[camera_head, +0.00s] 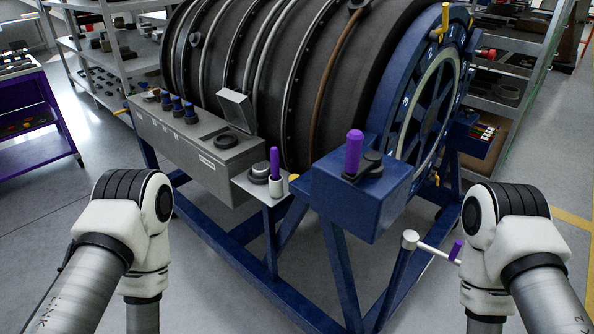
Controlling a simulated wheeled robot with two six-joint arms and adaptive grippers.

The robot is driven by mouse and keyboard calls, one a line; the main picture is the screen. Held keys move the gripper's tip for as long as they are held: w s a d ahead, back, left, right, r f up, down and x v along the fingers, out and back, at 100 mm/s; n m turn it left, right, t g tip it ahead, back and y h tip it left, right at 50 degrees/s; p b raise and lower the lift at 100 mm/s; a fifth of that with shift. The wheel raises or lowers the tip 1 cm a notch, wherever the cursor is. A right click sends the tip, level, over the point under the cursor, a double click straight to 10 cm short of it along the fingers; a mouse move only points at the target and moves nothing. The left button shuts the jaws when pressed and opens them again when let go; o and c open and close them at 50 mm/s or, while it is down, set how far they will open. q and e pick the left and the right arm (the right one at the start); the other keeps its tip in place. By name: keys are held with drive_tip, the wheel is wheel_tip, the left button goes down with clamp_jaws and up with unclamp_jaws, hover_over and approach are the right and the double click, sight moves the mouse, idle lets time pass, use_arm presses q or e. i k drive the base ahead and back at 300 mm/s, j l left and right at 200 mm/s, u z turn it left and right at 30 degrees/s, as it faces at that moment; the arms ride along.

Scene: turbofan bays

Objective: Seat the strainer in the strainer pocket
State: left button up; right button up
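I cannot tell for certain which part is the strainer or its pocket. A purple-topped cylinder (276,177) stands upright in a pale collar on a small light ledge, beside a dark round cap (260,171). A larger purple cylinder (354,152) stands upright on the blue box (350,198), next to a dark round knob (373,160). A dark ring (226,141) sits on the grey panel's top. My two arms enter at the lower left and lower right, apart from these parts. Both grippers are outside the picture.
The dark engine casing (280,70) rests on a blue frame (270,290). Shelves (110,50) and a purple cart (45,120) stand at the left. Grey floor shows on both sides.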

sight(213, 151)
drive_tip(key=i+j+z, duration=0.15)
drive_tip(key=j, duration=0.25)
drive_tip(key=i+j+z, duration=0.2)
drive_tip(key=j, duration=0.25)
drive_tip(key=i+j+z, duration=0.15)
drive_tip(key=j, duration=0.3)
drive_tip(key=j+z, duration=0.15)
drive_tip(key=j, duration=0.3)
drive_tip(key=i+j+z, duration=0.15)
drive_tip(key=j, duration=0.3)
drive_tip(key=k, duration=0.05)
